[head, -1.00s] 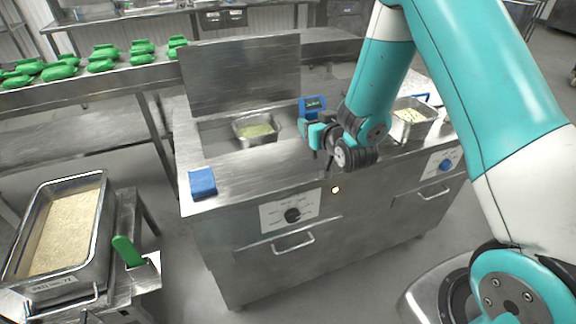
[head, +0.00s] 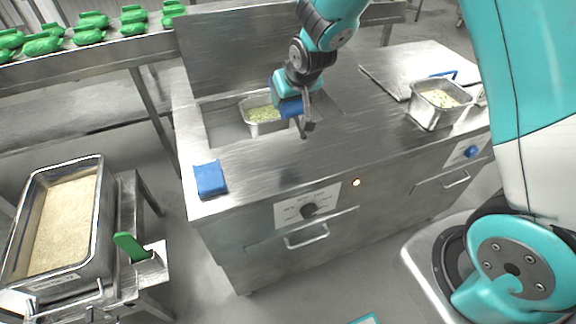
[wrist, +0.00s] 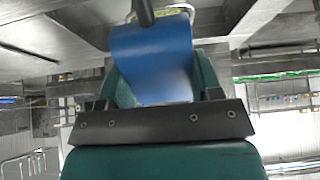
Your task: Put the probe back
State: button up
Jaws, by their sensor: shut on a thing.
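The blue probe (head: 291,108) is held in my gripper (head: 296,98), which is shut on it above the counter, in front of the left well. Its display does not show in the head view, and the thin tip cannot be made out. In the wrist view the blue probe body (wrist: 150,62) fills the upper middle, between teal parts and behind a dark bar. A blue block (head: 210,179) sits on the counter's front left corner, to the left of my gripper and apart from it. I cannot tell whether it is the probe's holder.
A steel pan with green food (head: 264,114) sits in the left well, close to my gripper. Another pan (head: 437,104) stands at the right by a lid (head: 405,72). A rice tray (head: 98,215) and green-handled scoop (head: 130,247) are at left.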

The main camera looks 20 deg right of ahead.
jog(key=s+a+r+g, duration=0.3)
jog(key=s+r+g, duration=0.3)
jog(key=s, duration=0.2)
jog(key=p, duration=0.3)
send_over(290, 170)
jog(key=shift+m, duration=0.3)
notch_tip(290, 170, down, 15)
jog(key=shift+r, duration=0.1)
jog(key=shift+f+p, duration=0.3)
jog(key=shift+f, duration=2.1)
jog(key=o, duration=1.2)
jog(key=shift+c, duration=0.2)
notch_tip(290, 170, up, 11)
jog(key=b, duration=0.3)
jog(key=s+a+r+n+y, duration=0.2)
jog(key=s+r+n, duration=0.1)
jog(key=s+r, duration=0.6)
jog(key=s+a+r+n+y, duration=0.1)
jog(key=s+r+n, duration=0.3)
jog(key=s+r, duration=0.5)
jog(key=s+a, duration=0.1)
jog(key=s, duration=0.4)
jog(key=shift+s+a+y, duration=0.25)
jog(key=shift+s+y, duration=0.1)
jog(key=shift+y, duration=0.05)
